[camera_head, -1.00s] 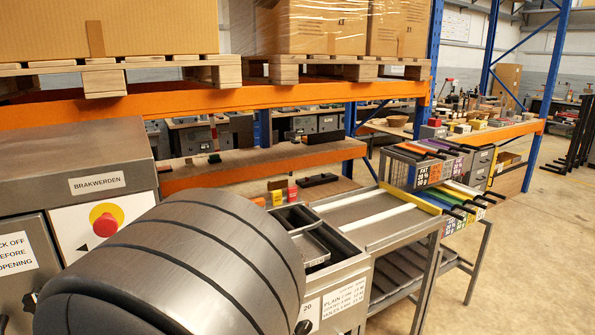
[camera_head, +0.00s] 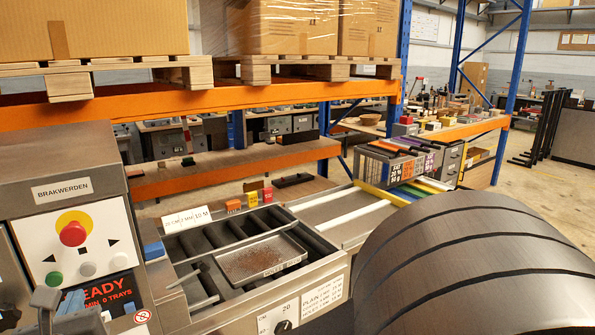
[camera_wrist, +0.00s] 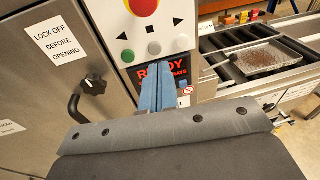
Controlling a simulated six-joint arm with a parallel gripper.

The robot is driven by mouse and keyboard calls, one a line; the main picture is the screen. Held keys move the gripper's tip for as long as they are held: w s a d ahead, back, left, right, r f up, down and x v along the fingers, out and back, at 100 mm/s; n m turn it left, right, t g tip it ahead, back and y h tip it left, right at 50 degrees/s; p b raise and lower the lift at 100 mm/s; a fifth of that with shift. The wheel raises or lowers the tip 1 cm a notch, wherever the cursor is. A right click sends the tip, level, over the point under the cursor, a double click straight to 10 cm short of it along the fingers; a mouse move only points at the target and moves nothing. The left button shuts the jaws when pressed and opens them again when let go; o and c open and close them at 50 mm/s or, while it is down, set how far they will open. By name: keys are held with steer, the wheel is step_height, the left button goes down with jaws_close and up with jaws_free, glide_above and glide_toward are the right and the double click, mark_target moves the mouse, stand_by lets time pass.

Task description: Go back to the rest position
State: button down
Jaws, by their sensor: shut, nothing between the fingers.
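My gripper (camera_wrist: 157,84) shows in the wrist view as two blue fingers pressed together, with nothing between them. They are in front of the machine's READY display (camera_wrist: 180,70) and hide part of it. In the head view my gripper (camera_head: 71,302) is at the lower left, also in front of the display (camera_head: 105,293). Whether the fingertips touch the panel I cannot tell.
The machine panel (camera_head: 115,240) has a red stop button (camera_head: 73,233). A metal tray (camera_head: 233,277) with brown crumbs lies on the rollers beside it and also shows in the wrist view (camera_wrist: 243,72). A shelf with an orange beam (camera_head: 230,98) stands behind.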

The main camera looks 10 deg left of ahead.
steer(key=s+d+r+n+y, duration=0.1)
steer(key=s+d+r+y, duration=0.15)
steer(key=r, duration=0.25)
step_height(320, 180, down, 7)
steer(key=n, duration=0.9)
steer(key=shift+w+a, duration=0.25)
steer(key=shift+w, duration=0.2)
steer(key=shift+r, duration=0.1)
